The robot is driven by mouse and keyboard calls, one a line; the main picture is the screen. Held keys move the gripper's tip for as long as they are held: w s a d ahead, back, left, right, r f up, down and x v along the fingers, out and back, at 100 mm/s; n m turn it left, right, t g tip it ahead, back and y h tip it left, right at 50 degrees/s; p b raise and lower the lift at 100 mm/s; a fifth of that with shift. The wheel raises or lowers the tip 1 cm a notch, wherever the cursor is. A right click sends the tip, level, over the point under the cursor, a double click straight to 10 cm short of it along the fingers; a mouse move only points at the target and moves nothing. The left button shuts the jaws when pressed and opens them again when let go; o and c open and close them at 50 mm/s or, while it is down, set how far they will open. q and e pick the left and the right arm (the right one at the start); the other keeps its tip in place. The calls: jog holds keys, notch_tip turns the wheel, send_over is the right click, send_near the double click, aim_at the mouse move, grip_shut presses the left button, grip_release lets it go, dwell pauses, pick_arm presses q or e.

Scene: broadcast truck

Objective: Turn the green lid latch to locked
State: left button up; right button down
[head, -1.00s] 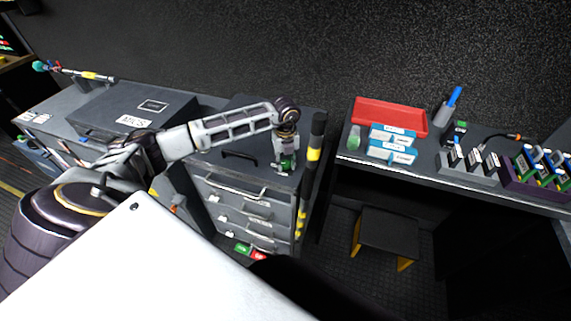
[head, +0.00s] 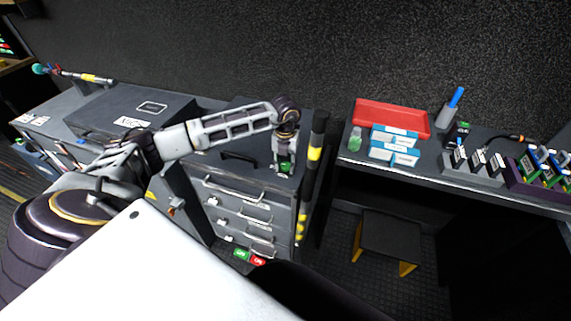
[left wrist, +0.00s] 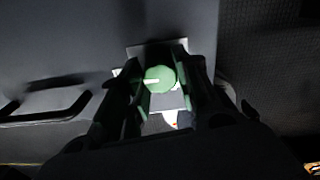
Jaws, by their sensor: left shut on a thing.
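The green lid latch (left wrist: 160,79) is a round green knob with a white pointer line, on a pale plate on the dark lid. In the left wrist view its pointer line points left. In the head view the latch (head: 285,167) shows as a bit of green at the right end of the dark case lid (head: 238,152). My left gripper (head: 284,169) reaches down over it from above. In the left wrist view the left gripper (left wrist: 162,90) has one finger on each side of the knob and is shut on it. My right gripper is not in view.
Below the lid is a grey drawer cabinet (head: 245,212) with several handles. A black and yellow post (head: 316,153) stands close to the right of my gripper. A desk further right holds a red tray (head: 391,117) and blue-white boxes (head: 394,145).

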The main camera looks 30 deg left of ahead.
aim_at(285, 165)
pick_arm(q)
jog(key=o, duration=1.1)
jog(key=shift+c, duration=0.2)
notch_tip(285, 165, up, 12)
jog(key=shift+s, duration=0.1)
dwell(0.7)
